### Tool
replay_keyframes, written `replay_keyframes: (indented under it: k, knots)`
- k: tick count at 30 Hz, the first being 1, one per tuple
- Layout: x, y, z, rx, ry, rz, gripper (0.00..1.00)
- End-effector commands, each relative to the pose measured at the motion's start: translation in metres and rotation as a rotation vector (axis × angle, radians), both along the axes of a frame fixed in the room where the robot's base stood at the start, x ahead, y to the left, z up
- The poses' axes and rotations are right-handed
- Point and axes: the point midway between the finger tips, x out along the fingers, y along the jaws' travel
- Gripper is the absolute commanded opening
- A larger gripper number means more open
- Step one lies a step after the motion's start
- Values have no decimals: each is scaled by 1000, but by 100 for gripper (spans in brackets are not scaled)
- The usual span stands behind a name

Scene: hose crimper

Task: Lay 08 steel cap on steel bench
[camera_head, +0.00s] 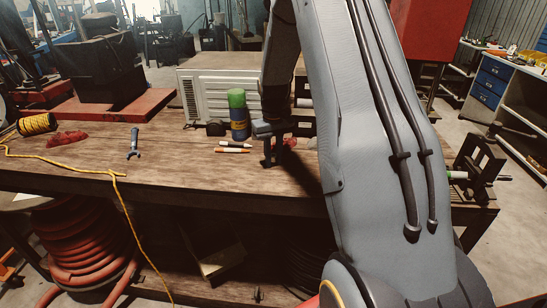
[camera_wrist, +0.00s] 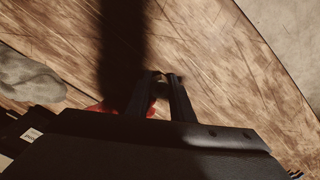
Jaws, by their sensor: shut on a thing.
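My gripper (camera_head: 270,160) is over the near part of a wooden-topped bench (camera_head: 180,180), right of centre in the head view. In the wrist view its two dark fingers (camera_wrist: 166,80) are close together, with a small dark, brassy thing (camera_wrist: 158,74) at the tips. This may be the steel cap; its label and full shape are hidden. The wooden bench top (camera_wrist: 220,60) lies below the fingers, and I cannot tell the gap to it. No bench top that looks like bare steel is clear in view.
A blue wrench (camera_head: 133,143), yellow rope (camera_head: 70,168) and red rag (camera_head: 68,138) lie left. Bench top between wrench and markers is clear.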

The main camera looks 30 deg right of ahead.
Motion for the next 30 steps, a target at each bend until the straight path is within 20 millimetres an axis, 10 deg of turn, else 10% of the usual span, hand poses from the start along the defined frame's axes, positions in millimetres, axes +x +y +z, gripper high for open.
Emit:
replay_keyframes:
  k: [5,16,30]
  knots:
    - [0,0,0,0,0,0,43]
    - [1,0,7,-1,-3,0,43]
    - [1,0,71,0,-2,0,43]
